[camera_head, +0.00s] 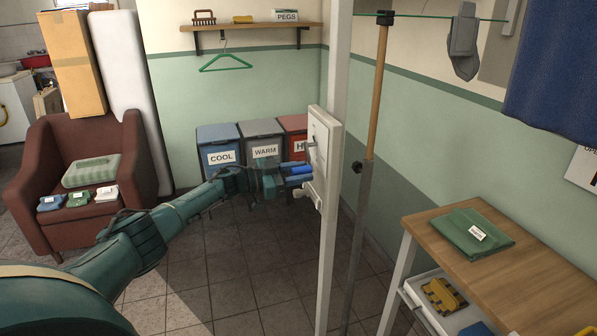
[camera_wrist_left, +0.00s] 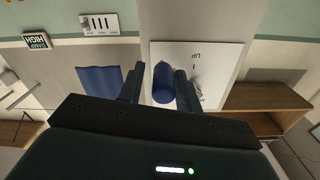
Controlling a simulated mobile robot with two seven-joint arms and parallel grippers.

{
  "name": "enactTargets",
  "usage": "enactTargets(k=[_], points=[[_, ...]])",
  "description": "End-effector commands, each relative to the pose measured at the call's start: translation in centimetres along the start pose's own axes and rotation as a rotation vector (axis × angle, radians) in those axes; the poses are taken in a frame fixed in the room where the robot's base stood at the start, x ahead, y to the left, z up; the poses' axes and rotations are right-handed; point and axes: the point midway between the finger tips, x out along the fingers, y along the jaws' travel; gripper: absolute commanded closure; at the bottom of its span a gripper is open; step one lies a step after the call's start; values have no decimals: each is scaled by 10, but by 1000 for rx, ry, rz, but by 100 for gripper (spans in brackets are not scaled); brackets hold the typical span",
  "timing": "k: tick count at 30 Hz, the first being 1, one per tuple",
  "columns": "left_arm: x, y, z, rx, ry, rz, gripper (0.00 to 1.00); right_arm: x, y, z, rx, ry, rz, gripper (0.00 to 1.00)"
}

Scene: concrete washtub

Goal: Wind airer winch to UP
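The winch is a white panel (camera_head: 324,145) on a tall white post, seen nearly edge-on in the head view. In the left wrist view the panel (camera_wrist_left: 215,60) faces me, with an upside-down "UP" printed on it. A blue handle grip (camera_head: 302,170) sticks out from the panel toward my left gripper (camera_head: 294,174). In the left wrist view the blue grip (camera_wrist_left: 163,84) lies between the two dark fingers (camera_wrist_left: 160,88), with a thin gap on its left side. The fingers are around it and look open. My right gripper is not in view.
A wooden-topped table (camera_head: 495,260) with a green folded item stands at the right. Bins labelled COOL (camera_head: 221,156) and WARM (camera_head: 265,150) stand behind my gripper. A brown armchair (camera_head: 50,165) is at the left. A wooden pole (camera_head: 376,90) stands right of the post.

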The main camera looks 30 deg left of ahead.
Motion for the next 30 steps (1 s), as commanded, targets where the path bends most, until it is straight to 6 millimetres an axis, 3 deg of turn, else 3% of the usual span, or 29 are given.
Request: enactTargets(k=[3,10,14,30], points=[[0,-1,-1,2,2,-3,57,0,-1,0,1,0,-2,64],[-2,-3,-2,3,2,-5,57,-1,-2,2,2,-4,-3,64],[-12,-3,-1,3,1,-7,57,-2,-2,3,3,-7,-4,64],[-117,-1,0,3,-1,-4,57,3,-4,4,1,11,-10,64]])
